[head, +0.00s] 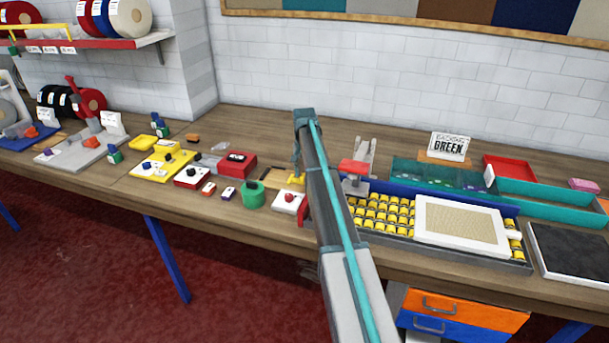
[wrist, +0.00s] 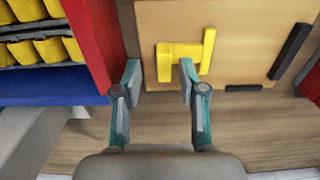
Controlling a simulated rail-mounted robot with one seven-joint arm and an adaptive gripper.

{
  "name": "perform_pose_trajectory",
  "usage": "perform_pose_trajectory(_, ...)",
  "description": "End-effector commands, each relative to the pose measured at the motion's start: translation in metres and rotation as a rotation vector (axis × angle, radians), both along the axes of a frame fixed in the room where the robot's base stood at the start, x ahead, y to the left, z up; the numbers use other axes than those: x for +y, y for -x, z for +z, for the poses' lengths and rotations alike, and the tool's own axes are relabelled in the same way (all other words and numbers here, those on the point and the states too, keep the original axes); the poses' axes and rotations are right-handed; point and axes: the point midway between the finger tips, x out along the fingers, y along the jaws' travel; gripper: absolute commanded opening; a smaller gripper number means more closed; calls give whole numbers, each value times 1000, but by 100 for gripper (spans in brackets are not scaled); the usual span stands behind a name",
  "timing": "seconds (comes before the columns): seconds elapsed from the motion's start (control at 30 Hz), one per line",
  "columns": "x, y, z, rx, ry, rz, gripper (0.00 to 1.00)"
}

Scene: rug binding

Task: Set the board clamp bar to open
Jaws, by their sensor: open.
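The board clamp bar appears to be the yellow piece (wrist: 187,53) on a tan wooden board (wrist: 235,20) in the wrist view. It has a crosspiece with an upright leg at each end. My gripper (wrist: 160,74) is open, its fingertips pointing at the bar. The bar's left leg lies between the two fingertips in the picture, and the right fingertip overlaps the crosspiece's lower edge. I cannot tell if they touch. In the head view a bit of the yellow bar (head: 296,179) shows beside my arm; my arm hides the rest, and my fingers are not clear there.
A red edge (wrist: 93,35) and a blue-edged tray of yellow pieces (wrist: 40,50) stand close left of the gripper. A black strip (wrist: 290,52) lies on the board's right. A green holder (head: 251,195) and a white box with a red knob (head: 289,201) stand nearby.

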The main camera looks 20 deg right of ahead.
Motion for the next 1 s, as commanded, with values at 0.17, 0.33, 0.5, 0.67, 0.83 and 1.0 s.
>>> perform_pose_trajectory(0.17, -1, -1, 34, -2, 1, 0, 42)
perform_pose_trajectory(0.33, -1, -1, 67, -2, 1, -1, 42)
perform_pose_trajectory(0.5, -1, 0, 91, 0, 1, -1, 42)
perform_pose_trajectory(0.67, -1, 0, 102, 1, 2, -1, 42)
perform_pose_trajectory(0.83, -1, 1, 105, 2, 1, -1, 42)
perform_pose_trajectory(1.0, -1, 1, 105, 2, 1, -1, 42)
